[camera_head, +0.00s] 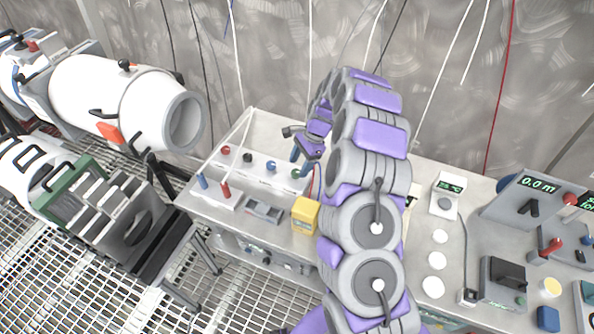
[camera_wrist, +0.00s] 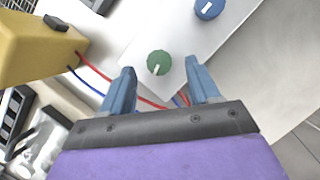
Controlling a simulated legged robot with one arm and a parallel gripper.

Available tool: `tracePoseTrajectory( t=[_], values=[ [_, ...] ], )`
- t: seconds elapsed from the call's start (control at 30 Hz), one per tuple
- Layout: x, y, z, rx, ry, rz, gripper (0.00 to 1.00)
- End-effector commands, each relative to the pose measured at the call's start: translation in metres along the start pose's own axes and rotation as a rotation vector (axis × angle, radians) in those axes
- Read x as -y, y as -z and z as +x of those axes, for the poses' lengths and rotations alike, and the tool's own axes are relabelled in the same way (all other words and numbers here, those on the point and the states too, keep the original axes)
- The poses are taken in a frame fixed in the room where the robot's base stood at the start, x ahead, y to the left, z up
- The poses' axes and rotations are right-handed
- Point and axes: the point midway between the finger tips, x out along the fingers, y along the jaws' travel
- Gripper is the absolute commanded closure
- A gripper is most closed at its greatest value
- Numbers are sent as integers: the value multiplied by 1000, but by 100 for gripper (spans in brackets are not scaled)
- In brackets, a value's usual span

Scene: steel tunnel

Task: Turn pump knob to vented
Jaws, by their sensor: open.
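A white panel (camera_head: 255,178) on the bench carries a row of small knobs. Its green knob (camera_head: 296,174) is at the right end, close to my gripper (camera_head: 303,164). In the wrist view the round green knob (camera_wrist: 159,62) has a white mark pointing toward the bottom of the picture. My gripper (camera_wrist: 157,80) is open, with one blue finger on either side of the green knob's place in the picture; contact cannot be told. A blue knob (camera_wrist: 208,8) with a white mark is beyond, at the upper right. No readable label shows which knob is the pump's or where vented lies.
A yellow box (camera_head: 305,215) stands beside the panel, with red and blue wires (camera_wrist: 92,75) running past my fingers. Levers (camera_head: 225,189) stand on the panel's front. Instruments with displays (camera_head: 537,185) fill the bench's right. A white cylinder (camera_head: 130,100) lies at left.

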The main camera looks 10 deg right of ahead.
Motion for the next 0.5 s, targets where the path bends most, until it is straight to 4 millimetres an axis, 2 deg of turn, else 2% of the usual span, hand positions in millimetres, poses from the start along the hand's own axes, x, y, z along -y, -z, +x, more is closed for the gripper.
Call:
tracePoseTrajectory(
  t=[0.03, 0.2, 0.5],
  values=[
    [-1, 0, 9, 2, -2, 0, 39],
    [0, 0, 23, 1, -1, -1, 39],
    [0, 0, 27, 0, 0, -1, 39]
  ],
)
